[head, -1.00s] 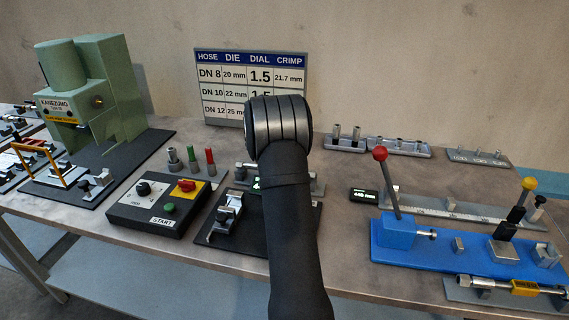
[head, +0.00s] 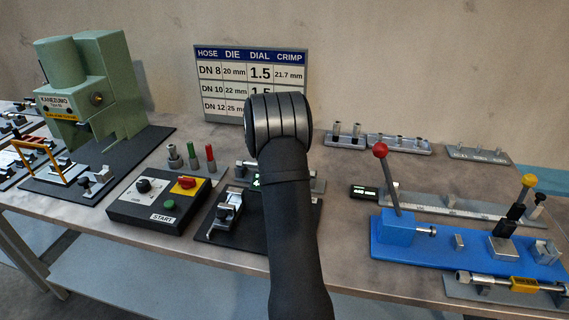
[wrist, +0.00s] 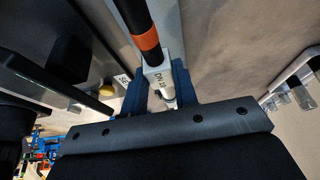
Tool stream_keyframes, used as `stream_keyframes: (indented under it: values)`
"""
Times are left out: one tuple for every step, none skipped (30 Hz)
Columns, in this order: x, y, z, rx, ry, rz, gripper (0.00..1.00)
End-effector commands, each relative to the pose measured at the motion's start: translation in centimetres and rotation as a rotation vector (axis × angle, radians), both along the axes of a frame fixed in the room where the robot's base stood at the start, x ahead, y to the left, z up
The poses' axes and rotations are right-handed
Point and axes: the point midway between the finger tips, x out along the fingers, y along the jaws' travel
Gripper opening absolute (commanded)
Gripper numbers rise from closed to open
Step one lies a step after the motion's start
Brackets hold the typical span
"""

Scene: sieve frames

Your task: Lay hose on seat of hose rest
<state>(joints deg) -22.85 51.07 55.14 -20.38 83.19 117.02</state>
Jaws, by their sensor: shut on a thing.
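My gripper (wrist: 160,95) is shut on the hose's pale metal end, which bears the marking "DN" and a number. The hose (wrist: 137,14) is black with an orange band, and it runs up out of the wrist view. In the head view my own arm covers the gripper and the held hose. At the lower right of the head view, a grey rest plate (head: 459,292) carries another hose with metal ends and a yellow tag (head: 524,285). I cannot tell whether this plate is the hose rest of the task.
A blue fixture (head: 405,256) with red-knobbed and yellow-knobbed levers stands at right, beside a long scale (head: 450,210). A control box (head: 150,215) and a green press (head: 110,100) stand at left. A chart board (head: 222,100) is behind. Bare bench shows right of my arm.

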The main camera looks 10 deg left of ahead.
Motion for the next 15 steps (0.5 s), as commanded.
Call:
stream_keyframes:
  values:
    - [0.02, 0.01, -0.04, 0.000, -0.001, 0.000, 0.00]
    - [0.02, 0.00, -0.09, 0.000, -0.001, 0.000, 0.00]
    - [0.02, 0.01, -0.14, 0.000, -0.001, 0.000, 0.00]
    - [0.02, 0.00, -0.18, 0.000, -0.001, 0.000, 0.00]
    - [0.02, 0.00, -0.23, 0.000, -0.001, 0.000, 0.00]
    - [0.02, 0.00, -0.29, 0.000, -0.001, 0.000, 0.00]
    - [0.02, 0.00, -0.34, 0.000, -0.001, 0.000, 0.00]
    - [0.03, 0.01, -0.38, 0.000, -0.001, 0.000, 0.00]
    - [0.03, 0.00, -0.44, 0.000, -0.001, 0.000, 0.00]
    - [0.03, 0.01, -0.41, 0.000, -0.001, 0.000, 0.32]
    - [0.03, 0.01, -0.40, 0.000, -0.001, 0.000, 0.38]
    - [0.03, 0.01, -0.41, 0.000, -0.001, 0.000, 0.46]
    - [0.02, 0.01, -0.41, 0.000, -0.001, 0.000, 0.52]
    - [0.02, 0.00, -0.42, 0.000, -0.001, 0.000, 0.52]
    - [0.02, 0.00, -0.42, 0.000, -0.001, 0.000, 0.52]
